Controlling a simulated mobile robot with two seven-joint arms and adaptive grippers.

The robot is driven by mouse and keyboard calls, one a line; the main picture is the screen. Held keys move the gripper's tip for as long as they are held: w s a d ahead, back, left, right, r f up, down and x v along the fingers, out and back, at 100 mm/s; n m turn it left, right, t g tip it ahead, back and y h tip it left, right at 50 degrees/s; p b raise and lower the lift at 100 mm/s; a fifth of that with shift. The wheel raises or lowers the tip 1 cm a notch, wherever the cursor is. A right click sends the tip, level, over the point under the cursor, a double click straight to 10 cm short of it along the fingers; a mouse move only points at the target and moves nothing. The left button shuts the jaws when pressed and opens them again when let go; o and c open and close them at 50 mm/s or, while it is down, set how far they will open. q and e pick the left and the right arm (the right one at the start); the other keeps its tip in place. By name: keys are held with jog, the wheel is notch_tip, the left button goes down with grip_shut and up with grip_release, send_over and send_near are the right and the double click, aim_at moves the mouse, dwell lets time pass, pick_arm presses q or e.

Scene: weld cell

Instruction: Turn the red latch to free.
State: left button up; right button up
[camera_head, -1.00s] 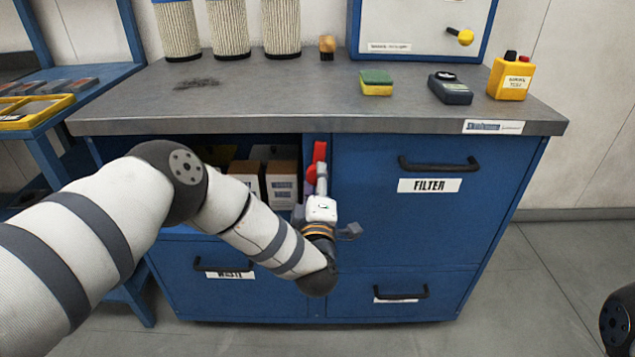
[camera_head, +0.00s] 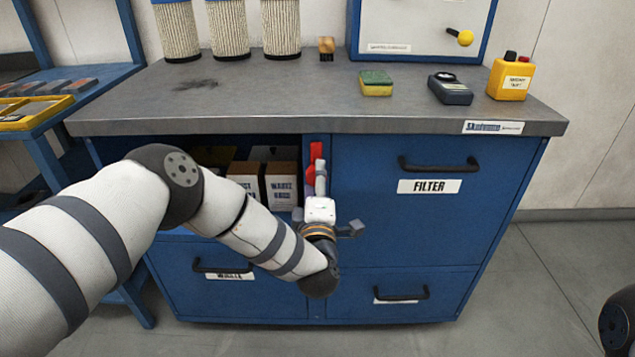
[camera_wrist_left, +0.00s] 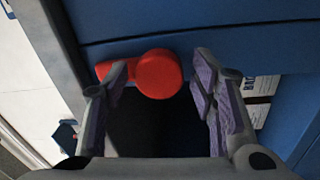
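The red latch (camera_head: 315,152) is on the blue cabinet front, on the narrow strip between the open bay and the filter door. Its upper part stands roughly upright in the head view; my gripper partly hides the rest. In the left wrist view the latch's round hub (camera_wrist_left: 158,76) shows between my fingers, and its arm reaches left behind the left-hand finger. My left gripper (camera_head: 320,178) is at the latch, fingers spread apart. The fingers also show in the wrist view (camera_wrist_left: 161,80). I cannot tell whether a finger touches the latch. My right gripper is out of view.
The open bay left of the latch holds labelled boxes (camera_head: 279,184). The filter door (camera_head: 431,225) has a black handle. Above, the grey worktop (camera_head: 300,105) overhangs the latch and carries a sponge (camera_head: 376,84), a dark meter (camera_head: 450,90) and a yellow tester (camera_head: 510,78).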

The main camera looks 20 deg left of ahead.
pick_arm(q)
jog(key=v, duration=1.2)
jog(key=shift+f, duration=0.1)
jog(key=s+d+f+m+g+h+p, duration=0.2)
jog(key=s+f+m+g+h, duration=0.6)
jog(key=s+f+m, duration=0.6)
jog(key=s+a+m+g+y, duration=0.1)
jog(key=s+a+g, duration=0.2)
jog(key=s, duration=0.7)
jog(key=s+a+f+m+g+y+p, duration=0.1)
jog(key=s+a+g, duration=0.3)
jog(key=s, duration=0.7)
jog(key=s+a+m+g+p, duration=0.1)
jog(key=s+a+m+g, duration=0.2)
jog(key=s, duration=0.7)
jog(key=a+g, duration=0.1)
jog(key=g, duration=0.1)
jog(key=shift+s+f+g+y, duration=0.15)
jog(key=shift+s+g+y, duration=0.15)
jog(key=shift+y, duration=0.1)
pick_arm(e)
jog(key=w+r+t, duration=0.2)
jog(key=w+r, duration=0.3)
